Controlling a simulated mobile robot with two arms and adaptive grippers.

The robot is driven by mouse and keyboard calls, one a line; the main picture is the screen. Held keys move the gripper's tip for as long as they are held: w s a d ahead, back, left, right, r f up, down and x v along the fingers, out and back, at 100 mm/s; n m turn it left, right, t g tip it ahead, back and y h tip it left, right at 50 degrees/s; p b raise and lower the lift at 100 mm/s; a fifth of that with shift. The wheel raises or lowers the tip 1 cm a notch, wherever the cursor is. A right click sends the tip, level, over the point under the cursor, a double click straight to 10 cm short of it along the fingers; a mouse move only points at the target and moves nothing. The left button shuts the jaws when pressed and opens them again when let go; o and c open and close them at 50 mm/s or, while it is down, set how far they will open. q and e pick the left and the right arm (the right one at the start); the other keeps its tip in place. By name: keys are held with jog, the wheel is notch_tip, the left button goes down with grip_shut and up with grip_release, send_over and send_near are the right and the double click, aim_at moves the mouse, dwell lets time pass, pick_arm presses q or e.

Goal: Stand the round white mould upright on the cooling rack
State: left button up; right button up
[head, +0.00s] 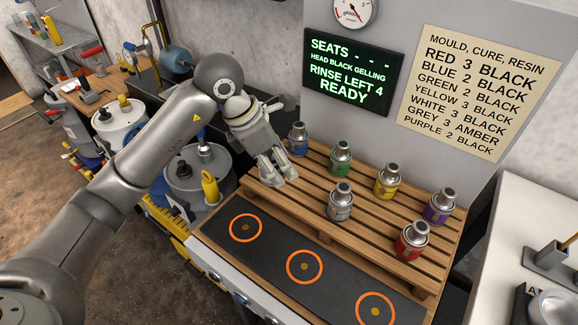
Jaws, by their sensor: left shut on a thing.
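My left gripper (278,178) comes in from the left and points down at the left part of the slatted wooden rack (385,232). It is shut on a pale thing, which I take to be the round white mould; the fingers hide most of it, and I cannot tell whether it touches the slats. Upright on the rack stand moulds banded blue (298,139), green (341,158), yellow (387,182), purple (440,206), red (412,241) and grey (341,202). My right gripper is not in view.
A dark strip with three orange-ringed seats (305,267) lies in front of the rack, its rings empty. A lit sign (352,72) and a paper list (478,88) are on the wall behind. A grey drum (198,175) stands left of the rack.

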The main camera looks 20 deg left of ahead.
pick_arm(q)
jog(key=w+f, duration=0.2)
jog(key=w+f+p, duration=0.1)
jog(key=w+f, duration=0.1)
jog(key=w, duration=0.1)
jog(key=w+f+p, duration=0.1)
jog(key=w+f, duration=0.1)
jog(key=shift+w+a+f, duration=0.3)
jog(key=shift+a, duration=0.1)
jog(key=shift+w+f+p, duration=0.25)
jog(key=shift+f+p, duration=0.15)
jog(key=shift+f, duration=0.1)
jog(key=shift+f+p, duration=0.65)
jog(key=shift+f, duration=0.65)
jog(key=shift+a+f, duration=0.1)
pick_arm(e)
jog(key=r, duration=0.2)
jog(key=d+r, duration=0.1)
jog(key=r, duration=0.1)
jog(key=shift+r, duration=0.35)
pick_arm(q)
jog(key=shift+f, duration=0.15)
jog(key=o, duration=1.2)
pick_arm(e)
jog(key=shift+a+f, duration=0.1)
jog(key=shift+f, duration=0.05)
